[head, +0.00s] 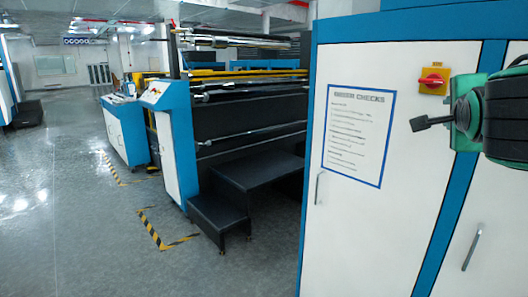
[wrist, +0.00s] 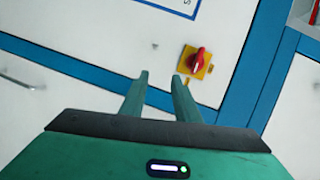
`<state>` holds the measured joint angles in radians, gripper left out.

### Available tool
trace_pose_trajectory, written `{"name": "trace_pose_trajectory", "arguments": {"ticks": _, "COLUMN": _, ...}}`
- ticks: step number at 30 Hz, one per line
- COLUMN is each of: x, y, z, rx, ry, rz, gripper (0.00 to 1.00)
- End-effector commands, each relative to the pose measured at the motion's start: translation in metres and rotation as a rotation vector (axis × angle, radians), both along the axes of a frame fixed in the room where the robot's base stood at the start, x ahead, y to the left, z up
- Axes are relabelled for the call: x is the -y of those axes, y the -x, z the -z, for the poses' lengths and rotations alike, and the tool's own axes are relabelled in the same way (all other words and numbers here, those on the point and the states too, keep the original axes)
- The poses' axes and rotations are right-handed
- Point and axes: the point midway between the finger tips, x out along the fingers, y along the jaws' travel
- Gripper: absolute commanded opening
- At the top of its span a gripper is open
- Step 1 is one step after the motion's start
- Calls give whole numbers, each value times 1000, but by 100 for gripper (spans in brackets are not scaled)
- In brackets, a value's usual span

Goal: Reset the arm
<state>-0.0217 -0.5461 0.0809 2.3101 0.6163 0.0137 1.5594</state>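My gripper (head: 417,124) is at the right of the head view, in front of the white and blue cabinet. In the wrist view my gripper (wrist: 160,78) shows two green fingers with a gap between them and nothing in the gap. It is open and empty. The red switch (head: 433,80) sits on a yellow plate on the cabinet front, above my gripper in the head view. In the wrist view the red switch (wrist: 198,60) is just beyond and right of the fingertips, and I see no contact.
The cabinet (head: 380,215) has metal handles (head: 471,247) and a posted check sheet (head: 358,135). Left of it stands a roll machine (head: 250,115) with black steps (head: 220,213). Striped floor marks (head: 160,235) lie beside it. The grey floor (head: 70,220) at left is clear.

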Motion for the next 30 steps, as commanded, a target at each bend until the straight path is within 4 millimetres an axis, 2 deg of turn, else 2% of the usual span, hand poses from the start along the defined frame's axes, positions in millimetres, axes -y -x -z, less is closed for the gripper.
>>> {"name": "trace_pose_trajectory", "arguments": {"ticks": 3, "x": 21, "y": 16, "z": 70, "rx": -293, "ry": 72, "rz": -17, "gripper": 29}}
{"name": "trace_pose_trajectory", "arguments": {"ticks": 7, "x": 32, "y": 49, "z": 147, "rx": -639, "ry": 142, "rz": -114, "gripper": 29}}
{"name": "trace_pose_trajectory", "arguments": {"ticks": 12, "x": 28, "y": 108, "z": 232, "rx": -1039, "ry": 197, "rz": -352, "gripper": 29}}
{"name": "trace_pose_trajectory", "arguments": {"ticks": 15, "x": 17, "y": 149, "z": 272, "rx": -1230, "ry": 212, "rz": -546, "gripper": 29}}
{"name": "trace_pose_trajectory", "arguments": {"ticks": 18, "x": 2, "y": 187, "z": 300, "rx": -1365, "ry": 216, "rz": -753, "gripper": 29}}
{"name": "trace_pose_trajectory", "arguments": {"ticks": 21, "x": -13, "y": 217, "z": 317, "rx": -1444, "ry": 215, "rz": -935, "gripper": 29}}
{"name": "trace_pose_trajectory", "arguments": {"ticks": 25, "x": -26, "y": 241, "z": 327, "rx": -1486, "ry": 216, "rz": -1092, "gripper": 29}}
{"name": "trace_pose_trajectory", "arguments": {"ticks": 30, "x": -32, "y": 249, "z": 329, "rx": -1495, "ry": 219, "rz": -1152, "gripper": 29}}
